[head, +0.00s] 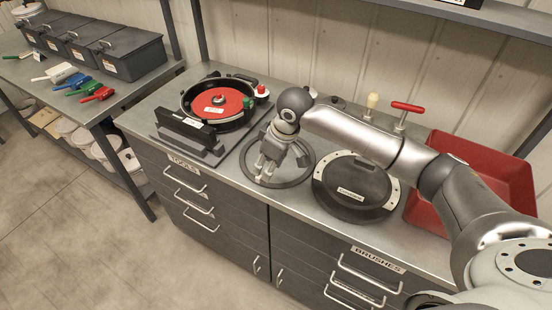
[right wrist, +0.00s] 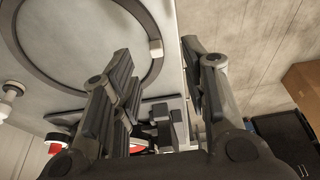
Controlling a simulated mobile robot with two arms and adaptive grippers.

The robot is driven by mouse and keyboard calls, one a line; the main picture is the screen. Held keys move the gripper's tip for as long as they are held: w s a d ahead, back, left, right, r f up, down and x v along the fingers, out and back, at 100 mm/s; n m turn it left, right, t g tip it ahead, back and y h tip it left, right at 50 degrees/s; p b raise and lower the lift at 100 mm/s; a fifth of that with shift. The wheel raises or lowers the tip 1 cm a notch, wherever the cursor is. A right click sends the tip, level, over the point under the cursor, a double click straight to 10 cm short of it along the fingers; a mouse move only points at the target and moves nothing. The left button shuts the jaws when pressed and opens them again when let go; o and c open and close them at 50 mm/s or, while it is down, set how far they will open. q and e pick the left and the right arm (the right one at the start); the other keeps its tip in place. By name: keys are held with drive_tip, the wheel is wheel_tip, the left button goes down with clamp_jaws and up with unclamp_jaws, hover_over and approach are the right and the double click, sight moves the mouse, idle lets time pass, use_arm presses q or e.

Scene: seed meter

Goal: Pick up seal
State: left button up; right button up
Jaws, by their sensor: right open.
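The seal appears to be the dark grey ring (head: 290,183) lying flat on the metal bench top. It also fills the upper left of the right wrist view (right wrist: 154,30), with a small pale block at its edge. My right gripper (head: 264,176) is over the ring's left front part in the head view and hides some of it. Its fingers are apart in the right wrist view (right wrist: 168,95), with nothing seen held between them. I cannot tell whether a finger touches the ring. My left gripper is not in view.
Left of the ring stands a seed meter housing with a red disc (head: 218,102). Right of it is a round black cover (head: 355,205), then a red bin (head: 480,160). A red-handled tool (head: 407,107) stands behind.

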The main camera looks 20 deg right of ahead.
sight(259, 177)
drive_tip(key=x, duration=0.3)
drive_tip(key=shift+w, duration=0.1)
drive_tip(key=shift+w+a+f+p, duration=0.1)
drive_tip(key=shift+w+f+p, duration=0.15)
drive_tip(key=shift+f+p, duration=0.2)
drive_tip(key=shift+w+p+x, duration=0.2)
drive_tip(key=shift+p+x, duration=0.15)
drive_tip(key=shift+x, duration=0.75)
drive_tip(key=shift+w+p+x, duration=0.25)
drive_tip(key=shift+p+x, duration=0.05)
drive_tip(key=shift+x, duration=0.75)
drive_tip(key=shift+r, duration=0.1)
clamp_jaws()
